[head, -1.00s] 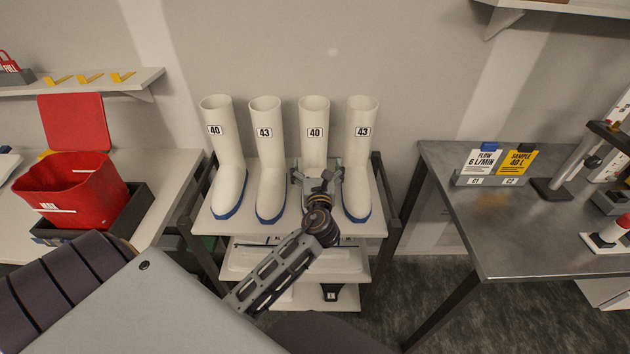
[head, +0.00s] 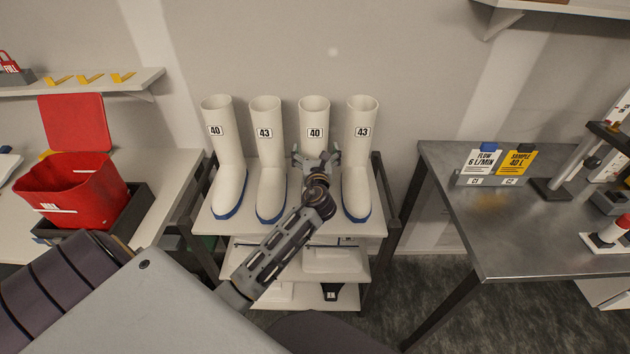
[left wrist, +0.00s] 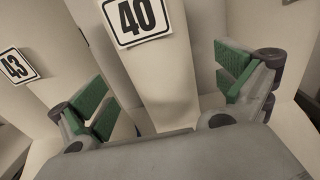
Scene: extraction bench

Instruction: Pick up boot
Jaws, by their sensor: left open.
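White boots with blue soles stand upright in a row on a white shelf top (head: 375,225). From left they are a 40 boot (head: 225,165), a 43 boot (head: 266,160), a second 40 boot (head: 314,116) and a second 43 boot (head: 360,160). My left gripper (head: 316,159) is open at the shaft of the second 40 boot, below its label, and hides its lower part. In the left wrist view this boot (left wrist: 145,70) stands between the green finger pads of the gripper (left wrist: 168,88). My right gripper is out of view.
The 43 boots stand close on both sides of the gripper. Dark posts (head: 388,200) flank the shelf. A red bin (head: 75,190) sits in a dark tray at left. A metal bench (head: 500,220) with sign cards is at right. A grey wall rises behind.

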